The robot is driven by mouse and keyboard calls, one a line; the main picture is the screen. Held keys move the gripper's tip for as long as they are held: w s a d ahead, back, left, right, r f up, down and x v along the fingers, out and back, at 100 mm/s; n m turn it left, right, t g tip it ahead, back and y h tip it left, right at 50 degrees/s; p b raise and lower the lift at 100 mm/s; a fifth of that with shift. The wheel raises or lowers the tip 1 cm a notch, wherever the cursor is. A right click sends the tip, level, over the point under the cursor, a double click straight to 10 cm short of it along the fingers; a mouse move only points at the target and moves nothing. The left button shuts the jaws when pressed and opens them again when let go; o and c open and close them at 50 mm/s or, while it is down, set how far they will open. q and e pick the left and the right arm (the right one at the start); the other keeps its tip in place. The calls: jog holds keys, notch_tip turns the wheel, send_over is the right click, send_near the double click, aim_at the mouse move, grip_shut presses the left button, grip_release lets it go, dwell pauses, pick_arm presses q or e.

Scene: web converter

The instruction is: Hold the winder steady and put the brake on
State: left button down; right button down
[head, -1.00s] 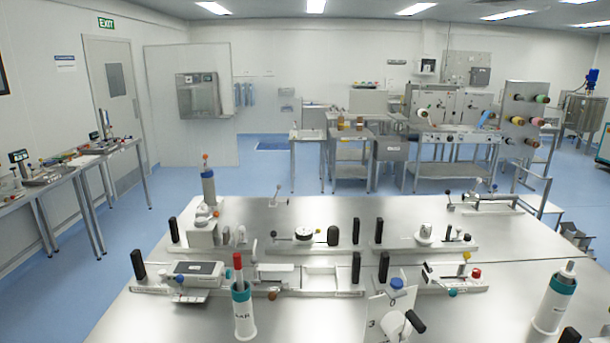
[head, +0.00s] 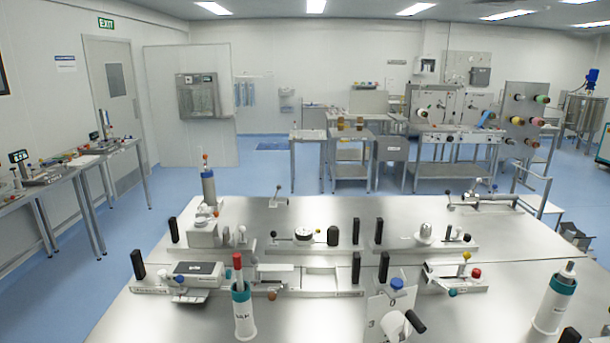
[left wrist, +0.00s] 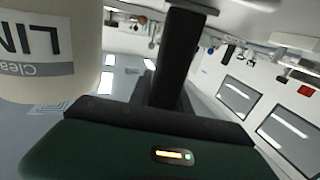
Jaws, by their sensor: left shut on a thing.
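At the front middle of the steel table in the head view stands a pale plate (head: 378,308) marked 0 and 3. It carries a blue knob (head: 396,283), a white rounded part (head: 391,326) and a black grip (head: 415,321). I cannot tell for sure which part is the winder or its brake. My left gripper (left wrist: 180,60) shows only in the left wrist view, as a dark green body with a black upright piece. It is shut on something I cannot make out. A large white lettered cylinder (left wrist: 45,45) is close beside it. My right gripper is not in view.
The steel table (head: 320,225) carries several fixtures with black end posts. A teal-and-white holder (head: 243,312) stands front left and another (head: 553,305) front right. A rack of coloured rolls (head: 524,125) stands behind. Blue floor (head: 260,180) is clear beyond the table.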

pick_arm(q)
jog(key=shift+f, duration=0.1)
jog(key=shift+r, duration=0.25)
jog(key=shift+f, duration=0.15)
jog(key=shift+s+f+b, duration=0.1)
jog(key=shift+f+b, duration=0.15)
jog(key=shift+b, duration=0.05)
jog(key=shift+f, duration=0.1)
